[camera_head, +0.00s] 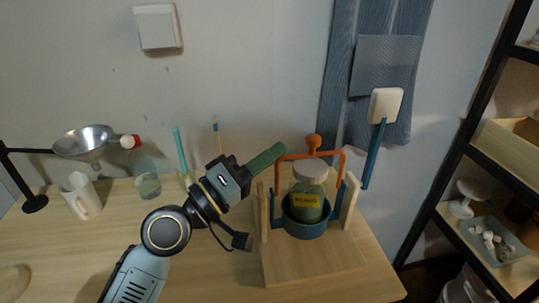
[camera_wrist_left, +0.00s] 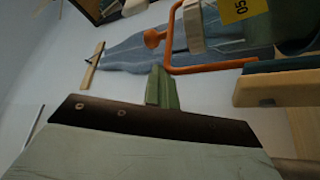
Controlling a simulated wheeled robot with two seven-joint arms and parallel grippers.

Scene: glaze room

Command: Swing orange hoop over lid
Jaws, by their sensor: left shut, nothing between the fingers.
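The orange hoop (camera_head: 326,153) is a square-cornered bail with a round knob, standing raised above and seemingly behind the pale lid (camera_head: 311,172). The lid sits on a green jar (camera_head: 306,203) with a yellow label, inside a blue holder (camera_head: 305,230) between wooden posts. My left gripper (camera_head: 274,153) is shut and empty, its green fingertips close to the hoop's left corner; contact cannot be told. In the left wrist view, the fingers (camera_wrist_left: 161,88) point toward the hoop (camera_wrist_left: 205,68), with the lid (camera_wrist_left: 192,26) beyond it. My right gripper is not in view.
A wooden base board (camera_head: 315,264) carries the holder. A funnel (camera_head: 84,142) on a stand, a white mug (camera_head: 81,196) and a glass (camera_head: 148,186) stand at left. Shelves (camera_head: 500,195) stand at right.

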